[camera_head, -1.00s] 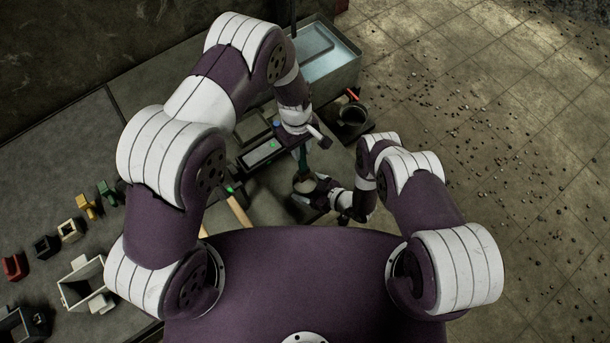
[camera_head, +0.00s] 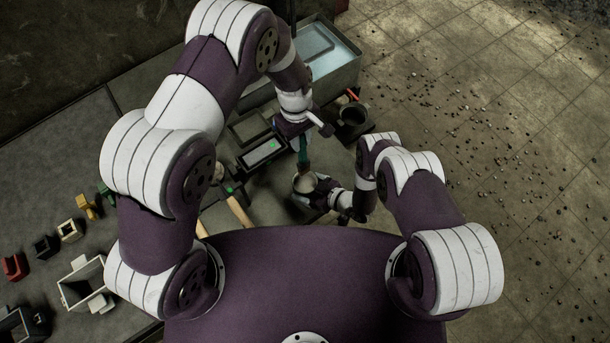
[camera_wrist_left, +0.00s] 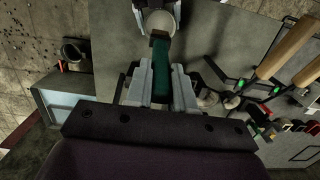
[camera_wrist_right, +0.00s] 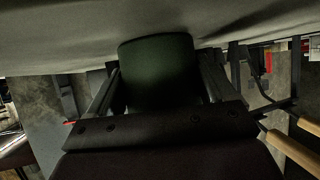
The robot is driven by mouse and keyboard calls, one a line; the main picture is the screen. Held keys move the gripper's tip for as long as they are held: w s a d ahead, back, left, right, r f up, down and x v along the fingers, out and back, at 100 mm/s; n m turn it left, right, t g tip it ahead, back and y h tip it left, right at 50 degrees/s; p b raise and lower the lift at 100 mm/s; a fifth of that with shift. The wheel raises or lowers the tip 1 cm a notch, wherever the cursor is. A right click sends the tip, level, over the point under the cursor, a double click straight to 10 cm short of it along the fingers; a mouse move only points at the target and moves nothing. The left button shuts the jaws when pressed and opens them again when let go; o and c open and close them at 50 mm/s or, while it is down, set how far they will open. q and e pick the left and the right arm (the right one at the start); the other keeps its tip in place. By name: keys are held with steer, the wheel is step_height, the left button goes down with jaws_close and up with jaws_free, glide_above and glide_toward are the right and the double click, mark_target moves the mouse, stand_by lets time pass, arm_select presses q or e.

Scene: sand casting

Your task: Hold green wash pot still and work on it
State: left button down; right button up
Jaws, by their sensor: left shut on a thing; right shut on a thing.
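The green wash pot (camera_wrist_right: 158,75) is between the fingers of my right gripper (camera_wrist_right: 160,88), which is shut on it. In the head view the pot (camera_head: 305,183) stands upright with a pale round opening. My left gripper (camera_wrist_left: 160,85) is shut on a tool with a green handle (camera_wrist_left: 160,68). The tool (camera_head: 303,156) points down toward the pot's opening in the head view. In the left wrist view the pot (camera_wrist_left: 160,20) lies just beyond the tool's far end. I cannot tell whether the tip touches the pot.
A dark device with a lit display (camera_head: 262,152) sits left of the pot. A dark round vessel (camera_head: 352,116) and a water tank (camera_head: 335,70) stand behind. Wooden handles (camera_head: 238,212) lie at the near left. Small coloured blocks (camera_head: 70,230) are further left.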

steer(key=o, duration=0.6)
steer(key=shift+c, duration=0.2)
steer(key=shift+r, duration=0.1)
steer(key=shift+r, duration=0.65)
steer(key=shift+o, duration=0.4)
steer(key=v, duration=0.8)
